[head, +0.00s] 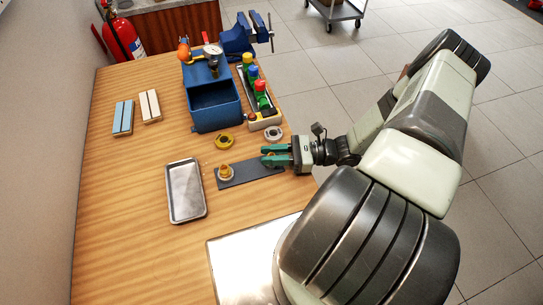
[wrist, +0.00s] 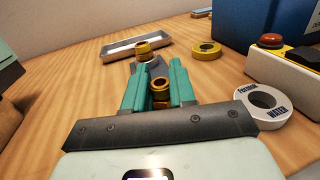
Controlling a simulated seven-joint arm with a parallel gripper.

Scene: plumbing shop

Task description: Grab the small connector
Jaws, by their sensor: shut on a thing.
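My gripper (head: 266,155) has green fingers and sits over the right end of a dark grey strip (head: 247,174) on the wooden table. In the wrist view the gripper (wrist: 159,88) is shut on a small brass connector (wrist: 160,92), which stands between the two fingers with its round opening upward. The fingers hide its sides, and I cannot tell whether it is clear of the strip. A second brass fitting (head: 226,172) stands at the left end of the strip, apart from the gripper. It also shows beyond the fingertips in the wrist view (wrist: 143,50).
A metal tray (head: 186,191) lies left of the strip. A yellow tape roll (head: 224,141) and a white tape roll (head: 273,134) lie behind it. A blue open-topped box (head: 213,107) with a gauge and a valve rack (head: 259,98) stand farther back. The front left table is clear.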

